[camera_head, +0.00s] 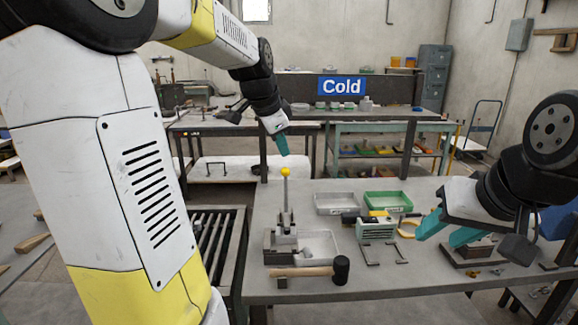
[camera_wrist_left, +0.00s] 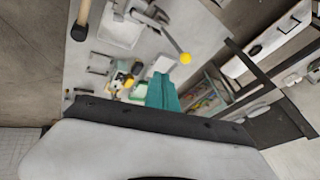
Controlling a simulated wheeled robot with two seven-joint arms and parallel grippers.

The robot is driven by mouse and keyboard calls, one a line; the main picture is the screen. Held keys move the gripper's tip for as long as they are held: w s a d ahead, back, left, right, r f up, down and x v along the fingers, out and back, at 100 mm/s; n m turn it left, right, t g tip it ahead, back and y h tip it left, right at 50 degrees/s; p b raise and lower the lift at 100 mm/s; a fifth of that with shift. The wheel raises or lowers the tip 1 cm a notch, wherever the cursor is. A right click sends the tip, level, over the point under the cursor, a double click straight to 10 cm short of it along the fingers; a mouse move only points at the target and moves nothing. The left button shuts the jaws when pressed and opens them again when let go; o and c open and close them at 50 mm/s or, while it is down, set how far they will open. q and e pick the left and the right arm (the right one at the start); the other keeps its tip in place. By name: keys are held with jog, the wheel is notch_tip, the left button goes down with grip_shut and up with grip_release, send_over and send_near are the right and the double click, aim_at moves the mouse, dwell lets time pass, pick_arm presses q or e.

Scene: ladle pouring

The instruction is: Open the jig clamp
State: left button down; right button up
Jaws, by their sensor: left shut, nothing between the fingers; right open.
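The jig clamp (camera_head: 285,215) stands on the grey workbench, its upright lever topped by a yellow ball knob (camera_head: 285,171). The knob also shows in the left wrist view (camera_wrist_left: 185,58), with the clamp body at the upper left there. My left gripper (camera_head: 282,145) is shut and empty, its teal fingers pointing down just above the knob and apart from it. The closed fingers also show in the left wrist view (camera_wrist_left: 163,92). My right gripper (camera_head: 440,232) is open and empty over the right part of the bench.
A mallet (camera_head: 340,270) lies in front of the clamp. Behind and to the right are a grey tray (camera_head: 318,204), a green tray (camera_head: 408,202) and a pale green device (camera_head: 375,229). A roller conveyor (camera_head: 212,235) stands left of the bench. A blue "Cold" sign (camera_head: 341,86) is at the back.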

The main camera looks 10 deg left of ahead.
pick_arm(q)
jog(key=shift+w+a+f+m, duration=0.15)
jog(key=shift+w+a+m, duration=0.35)
jog(key=shift+w, duration=0.45)
jog(key=shift+a, duration=0.1)
jog(key=w+a+r+x, duration=0.1)
jog(key=w+x, duration=0.1)
jog(key=x, duration=1)
jog(key=shift+a+f, duration=0.3)
jog(key=shift+a, duration=0.2)
jog(key=shift+w, duration=0.2)
